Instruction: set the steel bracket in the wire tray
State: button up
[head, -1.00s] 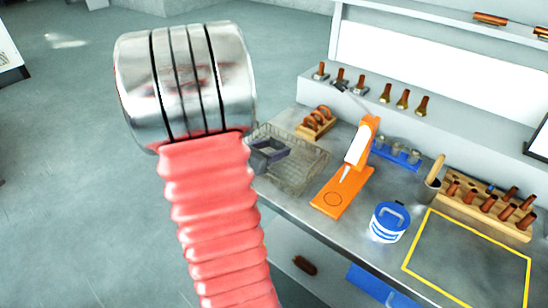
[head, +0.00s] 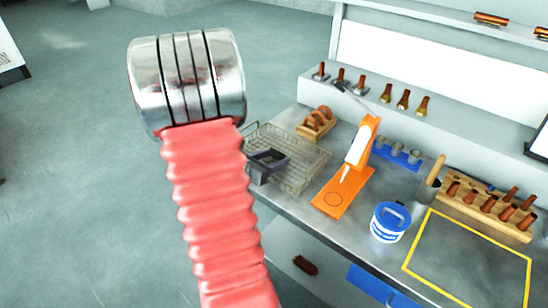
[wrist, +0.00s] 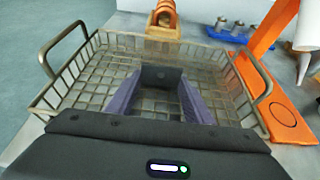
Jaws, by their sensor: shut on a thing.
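The wire tray (head: 308,178) stands on the bench near its left end, a low mesh basket with raised handles; it fills much of the wrist view (wrist: 72,82). My gripper (wrist: 158,88) is over the tray, its two purple fingers reaching forward inside the rim as seen there. It is shut on the steel bracket (wrist: 161,74), a dark grey plate with a small hole, between the fingertips. The head view shows my gripper (head: 272,158) at the tray's left part. I cannot tell whether the bracket touches the mesh.
A wooden holder with copper rings (head: 317,122) is behind the tray. An orange stand (head: 345,190) with a white tube is close on its right. A blue-and-white pot (head: 389,222) and a yellow-outlined area (head: 465,262) lie further right. The tray's mesh floor looks otherwise empty.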

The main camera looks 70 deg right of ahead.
jog(key=shift+f, duration=0.4)
jog(key=shift+a+f, duration=0.15)
jog(key=shift+f, duration=0.25)
jog(key=o, duration=1.1)
jog(key=shift+s, duration=0.1)
jog(key=shift+a+r, duration=0.15)
jog(key=shift+r, duration=0.5)
jog(key=v, duration=1.1)
jog(key=shift+w+a+r, duration=0.1)
jog(key=shift+w+r, duration=0.2)
jog(key=shift+w, duration=0.05)
